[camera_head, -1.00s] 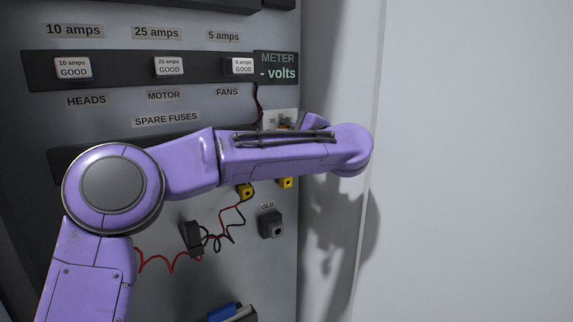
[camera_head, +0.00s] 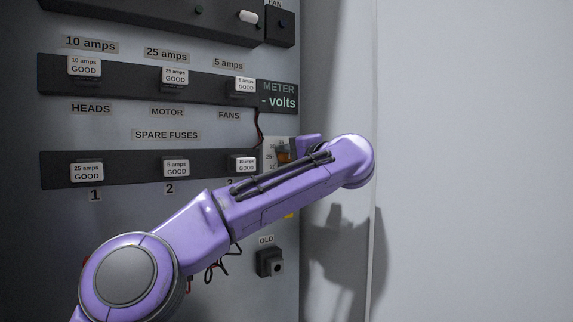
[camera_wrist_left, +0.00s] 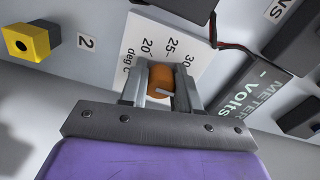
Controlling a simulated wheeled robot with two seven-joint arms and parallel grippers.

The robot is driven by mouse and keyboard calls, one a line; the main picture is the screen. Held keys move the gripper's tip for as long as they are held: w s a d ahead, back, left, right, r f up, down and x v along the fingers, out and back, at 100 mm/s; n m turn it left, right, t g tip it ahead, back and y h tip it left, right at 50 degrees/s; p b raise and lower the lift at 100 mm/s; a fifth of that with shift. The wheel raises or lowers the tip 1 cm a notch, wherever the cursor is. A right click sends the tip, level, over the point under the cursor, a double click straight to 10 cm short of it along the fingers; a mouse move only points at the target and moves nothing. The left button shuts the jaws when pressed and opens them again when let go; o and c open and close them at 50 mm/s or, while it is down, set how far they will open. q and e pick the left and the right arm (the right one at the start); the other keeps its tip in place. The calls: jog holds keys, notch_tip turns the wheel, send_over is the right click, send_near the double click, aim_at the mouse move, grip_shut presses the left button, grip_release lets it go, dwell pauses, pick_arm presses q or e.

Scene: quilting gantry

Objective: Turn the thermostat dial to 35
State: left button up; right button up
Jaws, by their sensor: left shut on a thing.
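The thermostat dial (camera_wrist_left: 160,79) is an orange knob with a pale pointer line, on a white scale plate (camera_wrist_left: 148,38). The plate reads 20, 25 and 30 with "deg C"; I see no 35 and cannot tell which number the pointer marks. My left gripper (camera_wrist_left: 161,88) is shut on the dial, one finger on each side. In the head view the dial (camera_head: 284,157) is a small orange patch, partly hidden by my left wrist, beside the plate (camera_head: 269,146). My right gripper is in neither view.
The meter (camera_head: 278,95) reads "- volts", with a dark red wire (camera_head: 258,125) below it. Fuse rows (camera_head: 120,80) are left of the dial. A yellow block (camera_wrist_left: 28,42) sits by a "2" label. A box marked OLD (camera_head: 270,262) is below. The right wall is bare.

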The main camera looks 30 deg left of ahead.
pick_arm(q)
jog(key=shift+f, duration=0.1)
dwell(0.3)
jog(key=o, duration=1.1)
jog(key=shift+c, duration=0.2)
jog(key=v, duration=1)
jog(key=shift+d+p, duration=0.25)
jog(key=shift+p, duration=0.15)
